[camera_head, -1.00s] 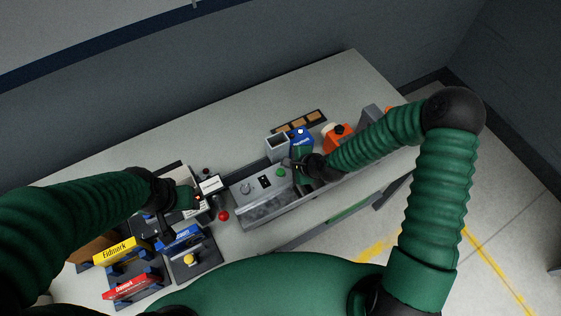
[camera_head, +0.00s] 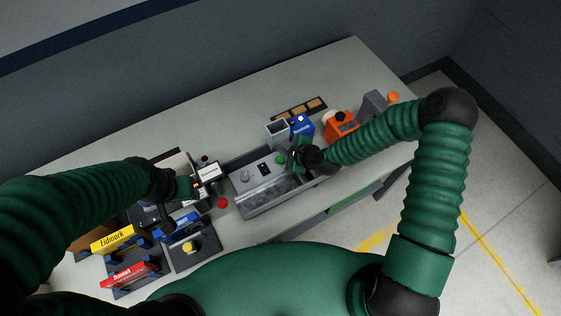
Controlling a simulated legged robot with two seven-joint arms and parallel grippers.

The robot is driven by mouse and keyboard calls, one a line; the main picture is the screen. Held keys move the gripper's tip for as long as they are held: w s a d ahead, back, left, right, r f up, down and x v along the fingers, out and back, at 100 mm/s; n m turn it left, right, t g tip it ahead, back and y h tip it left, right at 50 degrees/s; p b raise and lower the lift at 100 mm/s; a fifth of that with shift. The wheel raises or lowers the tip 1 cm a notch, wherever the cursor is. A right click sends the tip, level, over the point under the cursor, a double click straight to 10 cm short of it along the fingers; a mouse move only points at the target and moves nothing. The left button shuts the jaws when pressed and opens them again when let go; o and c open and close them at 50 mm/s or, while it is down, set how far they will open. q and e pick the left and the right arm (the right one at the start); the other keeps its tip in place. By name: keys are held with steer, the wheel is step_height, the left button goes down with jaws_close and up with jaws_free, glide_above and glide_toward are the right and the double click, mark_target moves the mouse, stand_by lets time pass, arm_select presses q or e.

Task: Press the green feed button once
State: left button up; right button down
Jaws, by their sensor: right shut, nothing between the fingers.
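The green feed button (camera_head: 280,159) sits at the far right end of the top of a grey control panel (camera_head: 249,183), beside a black switch plate and a grey knob. My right gripper (camera_head: 294,158) is shut and empty, just to the right of the button. Its tips look very close to the button, but I cannot tell whether they touch it. My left gripper (camera_head: 190,190) is at the left, beside a small white-and-black device (camera_head: 208,171). Its fingers are dark and small, so I cannot tell whether they are open.
A red ball-like knob (camera_head: 222,203) lies left of the panel. Yellow (camera_head: 118,240), red and blue boxes sit in dark holders at the front left. A blue item (camera_head: 301,125) and an orange item (camera_head: 341,123) stand behind my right gripper.

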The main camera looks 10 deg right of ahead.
mark_target(282, 161)
step_height(282, 161, down, 4)
steer(key=b, duration=0.2)
steer(key=shift+w+f+b, duration=0.1)
steer(key=shift+f+b, duration=0.15)
steer(key=shift+b, duration=0.1)
arm_select(q)
steer(key=x, duration=0.3)
steer(key=shift+s+f, duration=0.3)
steer(key=shift+f, duration=0.05)
stand_by(0.9)
steer(key=shift+f, duration=0.25)
arm_select(e)
steer(key=shift+f, duration=0.3)
